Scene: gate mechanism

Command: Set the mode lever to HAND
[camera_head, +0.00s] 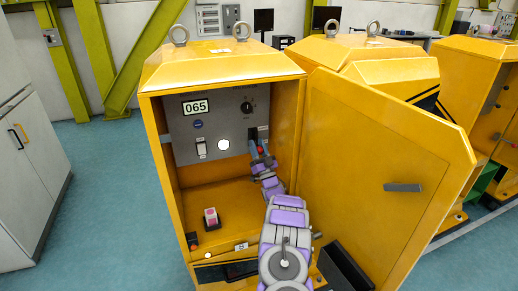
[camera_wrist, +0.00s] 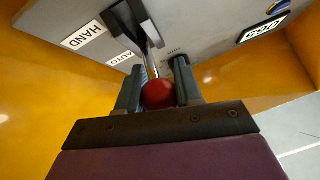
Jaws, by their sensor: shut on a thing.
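The mode lever (camera_wrist: 150,52) is a metal rod with a red ball knob (camera_wrist: 158,94), coming out of a dark slot on the grey panel. My gripper (camera_wrist: 159,88) is shut around the knob, one finger on each side. The HAND label (camera_wrist: 84,35) and the AUTO label (camera_wrist: 121,58) are on the panel to the left of the lever in the wrist view. In the head view, my gripper (camera_head: 262,152) is at the lower right of the grey panel (camera_head: 180,138). The red knob shows there between the fingers, and the lever is mostly hidden.
The yellow cabinet (camera_head: 160,200) surrounds the panel, with its side walls close to my arm. Its door (camera_head: 390,150) stands open to the right. A red button box (camera_head: 211,217) sits on the cabinet floor.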

